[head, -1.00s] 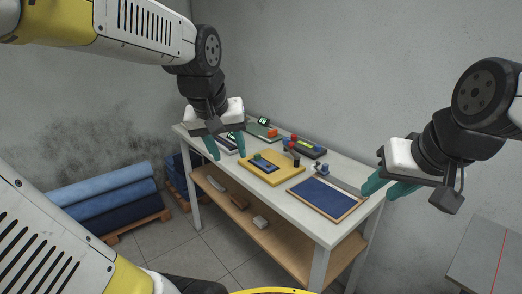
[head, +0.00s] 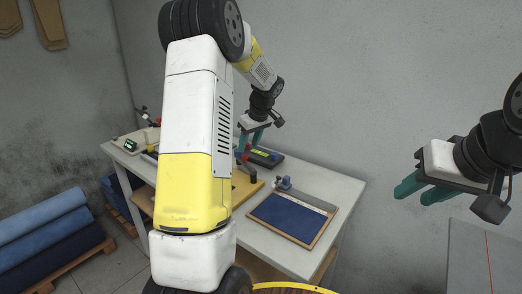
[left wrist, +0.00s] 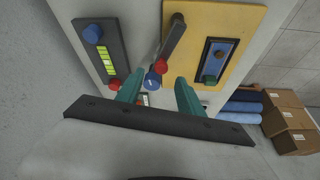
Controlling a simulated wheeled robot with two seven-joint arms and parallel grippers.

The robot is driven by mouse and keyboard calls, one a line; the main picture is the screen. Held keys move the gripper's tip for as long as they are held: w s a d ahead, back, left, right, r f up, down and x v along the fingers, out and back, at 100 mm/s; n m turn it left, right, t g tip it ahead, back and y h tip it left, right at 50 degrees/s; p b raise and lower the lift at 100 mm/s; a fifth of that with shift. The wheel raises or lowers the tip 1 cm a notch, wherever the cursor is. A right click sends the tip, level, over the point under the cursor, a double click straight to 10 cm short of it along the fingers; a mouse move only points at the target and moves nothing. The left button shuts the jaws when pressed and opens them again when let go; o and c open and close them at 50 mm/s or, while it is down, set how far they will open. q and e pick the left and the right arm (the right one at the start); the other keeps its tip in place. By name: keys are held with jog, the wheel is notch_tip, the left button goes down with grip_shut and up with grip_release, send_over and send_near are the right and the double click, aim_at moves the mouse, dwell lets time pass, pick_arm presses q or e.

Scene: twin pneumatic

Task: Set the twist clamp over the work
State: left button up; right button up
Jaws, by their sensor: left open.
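The twist clamp looks like a dark bar (left wrist: 172,40) with a brown end and a red knob (left wrist: 161,65). It lies along the edge of the yellow board (left wrist: 247,20), beside the work and not over it. The work appears to be a blue piece in a dark frame (left wrist: 217,57) with a green block on it. My left gripper (left wrist: 157,88) is open, its teal fingers apart, with a blue knob (left wrist: 152,80) between or just beyond the tips. In the head view my left gripper (head: 250,145) is over the table; my arm hides the work. My right gripper (head: 420,193) is open and empty, right of the table.
A dark panel (left wrist: 103,60) with a lit gauge and knobs lies close beside the clamp. A blue mat in a wooden frame (head: 287,219) lies on the near right of the table (head: 343,186).

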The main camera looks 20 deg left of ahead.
aim_at(245, 155)
pick_arm(q)
jog(key=shift+x, duration=2.4)
jog(key=shift+c, duration=0.2)
jog(key=shift+s, duration=0.1)
grip_shut()
